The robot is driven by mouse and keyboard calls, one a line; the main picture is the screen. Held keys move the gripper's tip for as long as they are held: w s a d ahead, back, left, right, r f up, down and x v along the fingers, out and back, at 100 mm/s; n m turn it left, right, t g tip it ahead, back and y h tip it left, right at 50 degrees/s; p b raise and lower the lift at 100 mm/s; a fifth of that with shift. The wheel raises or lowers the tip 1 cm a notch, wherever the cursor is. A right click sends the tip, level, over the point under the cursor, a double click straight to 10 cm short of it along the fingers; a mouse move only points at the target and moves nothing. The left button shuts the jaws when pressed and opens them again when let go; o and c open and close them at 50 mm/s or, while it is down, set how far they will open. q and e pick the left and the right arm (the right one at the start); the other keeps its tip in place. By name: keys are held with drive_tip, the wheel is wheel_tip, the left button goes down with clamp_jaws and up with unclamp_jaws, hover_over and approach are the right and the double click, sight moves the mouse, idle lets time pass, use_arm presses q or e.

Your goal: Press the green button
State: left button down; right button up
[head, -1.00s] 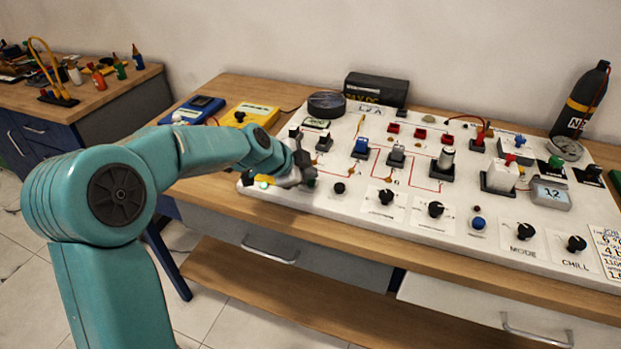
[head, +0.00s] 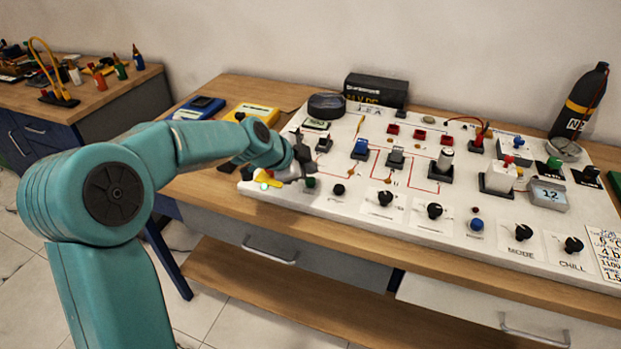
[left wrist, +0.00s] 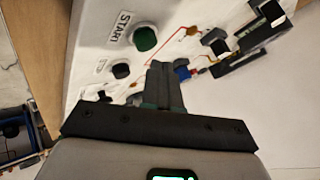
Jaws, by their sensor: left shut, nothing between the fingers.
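The green button (left wrist: 145,38) is a round cap on the white panel, beside the word START in the left wrist view. In the head view the green button (head: 310,183) shows small near the panel's front left, just past my gripper. My left gripper (head: 304,158) is shut and empty above this part of the panel. In the left wrist view its fingers (left wrist: 161,68) are together, with the tips a little below and right of the button in the picture. A gap seems to separate them, but its height is hard to tell. My right gripper is not in view.
A black knob (left wrist: 121,71) sits close to the green button. The white panel (head: 345,207) also carries switches, more knobs, a blue button (head: 476,224) and a small display (head: 548,195). A blue meter (head: 199,107) and a yellow meter (head: 252,111) lie behind my arm.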

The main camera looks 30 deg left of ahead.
sight(308, 182)
use_arm(q)
wheel_tip(308, 182, up, 5)
drive_tip(key=p, duration=0.2)
drive_tip(key=shift+p, duration=0.4)
drive_tip(key=shift+f, duration=0.1)
idle(0.5)
